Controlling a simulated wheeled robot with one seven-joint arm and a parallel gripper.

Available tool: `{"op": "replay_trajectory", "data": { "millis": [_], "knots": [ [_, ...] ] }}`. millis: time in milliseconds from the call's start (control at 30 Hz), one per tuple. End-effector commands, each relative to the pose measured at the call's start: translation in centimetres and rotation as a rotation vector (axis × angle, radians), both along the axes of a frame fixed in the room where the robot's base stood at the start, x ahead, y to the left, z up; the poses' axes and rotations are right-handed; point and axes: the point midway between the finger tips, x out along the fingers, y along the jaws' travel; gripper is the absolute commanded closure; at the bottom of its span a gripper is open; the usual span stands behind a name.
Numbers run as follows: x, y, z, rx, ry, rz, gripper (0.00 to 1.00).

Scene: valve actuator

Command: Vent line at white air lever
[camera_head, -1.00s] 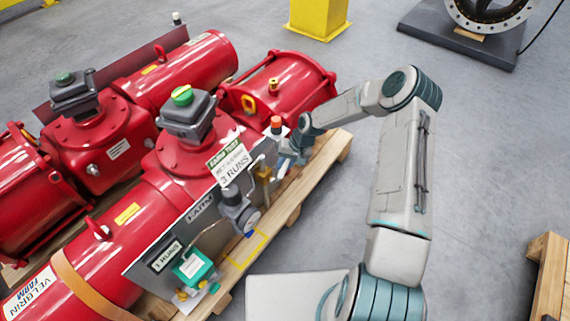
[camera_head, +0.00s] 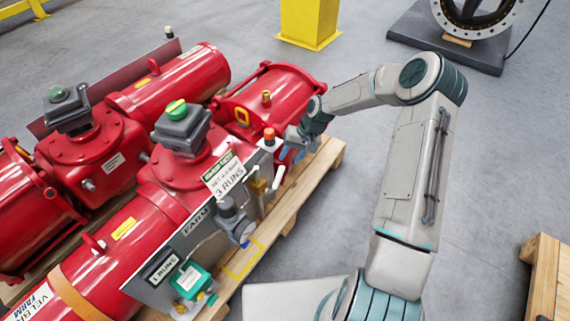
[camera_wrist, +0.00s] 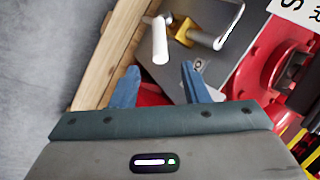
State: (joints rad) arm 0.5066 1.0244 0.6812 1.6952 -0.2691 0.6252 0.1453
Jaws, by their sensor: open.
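The white air lever (camera_wrist: 160,40) shows in the wrist view as a pale rounded handle standing off the grey panel. It lies just beyond my gripper (camera_wrist: 160,70), in line with the gap between the two blue fingers. The fingers are open with nothing between them, and they look apart from the lever. In the head view the white lever (camera_head: 277,178) hangs at the panel's right end, and my gripper (camera_head: 288,153) is close above it, partly hidden by my wrist. A brass fitting (camera_wrist: 185,32) sits beside the lever.
A bent silver tube (camera_wrist: 228,25) is close right of the lever in the wrist view. Red actuators (camera_head: 190,165) stand behind; a wooden pallet (camera_head: 300,190) lies underneath.

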Motion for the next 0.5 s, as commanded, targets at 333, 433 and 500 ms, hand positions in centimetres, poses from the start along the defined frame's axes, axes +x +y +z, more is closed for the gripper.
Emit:
{"op": "replay_trajectory", "data": {
  "millis": [333,433,500],
  "knots": [
    [0.0,-1.1,2.5,0.0,0.001,0.0,0.59],
    [0.0,-1.1,2.5,0.0,0.002,0.001,0.59],
    [0.0,-1.1,2.5,0.0,0.001,0.0,0.59]
  ]
}}
